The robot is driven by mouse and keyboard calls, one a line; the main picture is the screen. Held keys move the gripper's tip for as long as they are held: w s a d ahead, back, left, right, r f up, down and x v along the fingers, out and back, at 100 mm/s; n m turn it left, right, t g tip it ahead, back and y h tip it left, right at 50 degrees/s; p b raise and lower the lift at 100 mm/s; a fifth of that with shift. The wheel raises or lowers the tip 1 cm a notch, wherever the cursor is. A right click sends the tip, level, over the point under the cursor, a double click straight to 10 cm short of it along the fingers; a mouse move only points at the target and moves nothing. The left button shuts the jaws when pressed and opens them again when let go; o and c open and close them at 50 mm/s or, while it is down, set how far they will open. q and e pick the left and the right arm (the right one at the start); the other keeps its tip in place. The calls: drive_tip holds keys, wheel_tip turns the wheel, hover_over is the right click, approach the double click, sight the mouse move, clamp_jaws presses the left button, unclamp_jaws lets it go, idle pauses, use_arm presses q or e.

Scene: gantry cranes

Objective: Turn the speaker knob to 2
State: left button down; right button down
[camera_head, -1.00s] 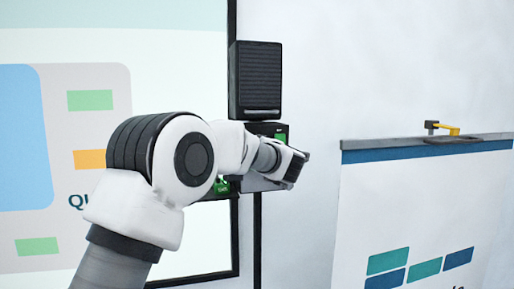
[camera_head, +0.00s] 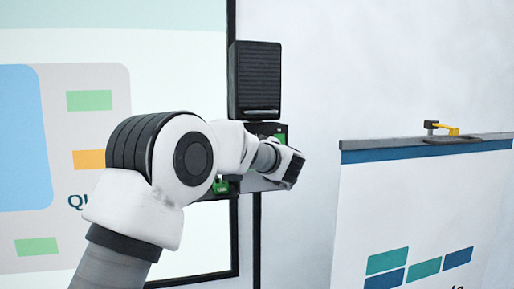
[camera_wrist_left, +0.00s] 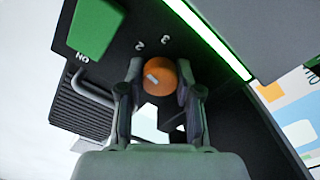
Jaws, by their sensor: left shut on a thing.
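The orange knob (camera_wrist_left: 159,78) sits on a dark panel (camera_wrist_left: 112,46) in the left wrist view. It has a short white mark on its face, left of centre. The printed digits 2 and 3 show just beyond the knob; I cannot tell exactly which the mark points to. My left gripper (camera_wrist_left: 159,80) has one finger on each side of the knob and is shut on it. In the head view my left gripper (camera_head: 286,165) is at the panel (camera_head: 268,129) below the black speaker (camera_head: 255,80), and the knob is hidden. My right gripper is not in view.
A green button (camera_wrist_left: 96,26) marked ON and a grey bar handle (camera_wrist_left: 92,91) are near the knob. A large screen (camera_head: 190,60) is at the left. A flip chart (camera_head: 425,200) stands at the right, with open wall between.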

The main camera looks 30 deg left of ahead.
use_arm(q)
drive_tip(key=shift+d+f, duration=0.1)
drive_tip(key=shift+f, duration=0.35)
drive_tip(key=c, duration=1)
unclamp_jaws()
drive_tip(key=shift+o, duration=1.1)
drive_tip(key=shift+w+d+r, duration=0.1)
drive_tip(key=shift+r, duration=0.1)
drive_tip(key=shift+s+d, duration=0.2)
drive_tip(key=shift+s, duration=0.05)
drive_tip(key=v, duration=1.1)
